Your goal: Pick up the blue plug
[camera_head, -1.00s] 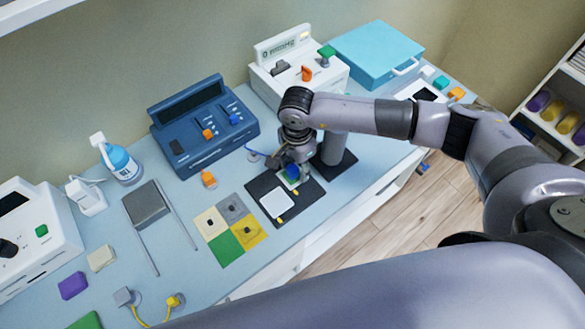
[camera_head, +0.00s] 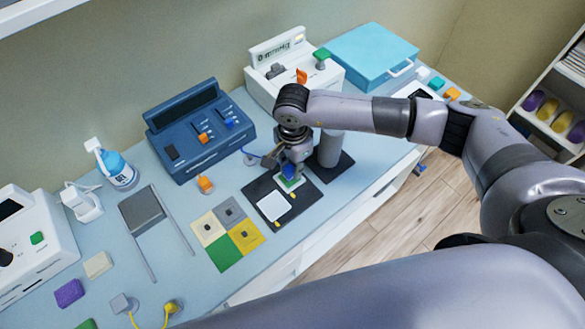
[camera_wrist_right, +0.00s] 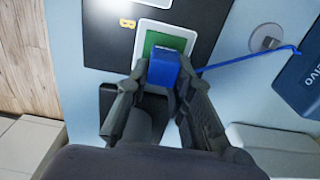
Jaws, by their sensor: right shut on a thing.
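The blue plug (camera_wrist_right: 163,68) is a small blue block with a blue cable (camera_wrist_right: 250,58) running off to the right in the wrist view. It sits between the fingertips of my right gripper (camera_wrist_right: 160,88), which is shut on it. The plug is over a green square with a white border on a black mat (camera_wrist_right: 105,35). I cannot tell whether it touches the square. In the head view my right gripper (camera_head: 289,168) points down over the mat (camera_head: 255,190), and the plug is mostly hidden. My left gripper is not in view.
A blue device (camera_head: 195,150) stands behind and left of the mat, and a white device (camera_head: 320,85) stands behind it. A four-coloured board (camera_head: 226,256) lies left of the mat. A teal case (camera_head: 365,55) is at the back right. A grey cable holder (camera_wrist_right: 265,40) is near the plug.

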